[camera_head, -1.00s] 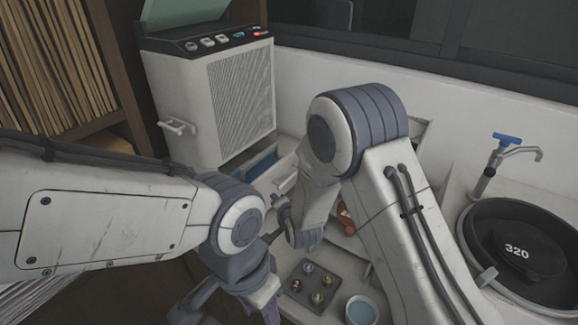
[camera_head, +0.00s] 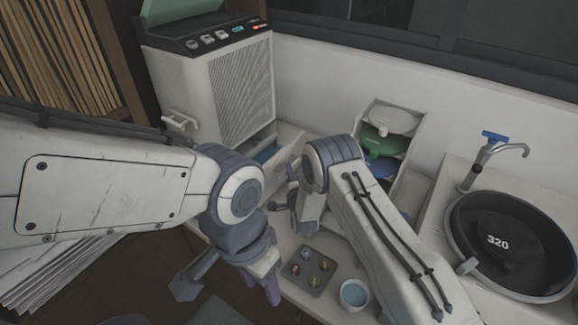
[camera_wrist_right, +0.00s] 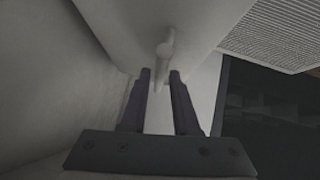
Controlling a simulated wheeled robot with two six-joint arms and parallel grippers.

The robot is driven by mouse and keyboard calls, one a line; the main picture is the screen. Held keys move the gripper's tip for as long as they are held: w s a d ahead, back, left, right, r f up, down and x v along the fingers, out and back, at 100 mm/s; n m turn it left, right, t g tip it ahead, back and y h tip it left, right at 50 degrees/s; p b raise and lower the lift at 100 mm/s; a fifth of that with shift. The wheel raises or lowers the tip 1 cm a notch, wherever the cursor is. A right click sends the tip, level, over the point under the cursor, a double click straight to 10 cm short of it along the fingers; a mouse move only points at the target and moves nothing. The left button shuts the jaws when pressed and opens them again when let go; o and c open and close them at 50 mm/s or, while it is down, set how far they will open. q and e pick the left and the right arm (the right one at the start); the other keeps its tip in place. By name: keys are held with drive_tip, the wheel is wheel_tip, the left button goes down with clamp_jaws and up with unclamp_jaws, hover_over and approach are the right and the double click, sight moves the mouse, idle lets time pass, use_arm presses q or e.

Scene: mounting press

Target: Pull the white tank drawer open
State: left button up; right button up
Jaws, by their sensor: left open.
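The white tank drawer (camera_head: 280,172) sits low at the base of the white machine (camera_head: 212,85). It stands partly out, with blue showing inside; my right arm hides part of it. In the right wrist view a pale bar handle (camera_wrist_right: 165,50) sticks out from a white front face. My right gripper (camera_wrist_right: 161,76) is open there, its two dark fingers pointing at the handle. The handle's lower end appears between the fingers; I cannot tell whether they touch it. In the head view my right gripper (camera_head: 285,197) is beside the drawer. My left gripper (camera_head: 233,287) is open and empty, low in front.
A grey tray with several small coloured pieces (camera_head: 310,270) and a cup of blue liquid (camera_head: 354,293) stand near my right arm. A black round basin marked 320 (camera_head: 510,245) with a tap is at right. Stacked coloured discs (camera_head: 385,142) stand in a rack behind.

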drive_tip(key=shift+x, duration=1.25)
clamp_jaws()
drive_tip(key=shift+s, duration=0.1)
idle(0.5)
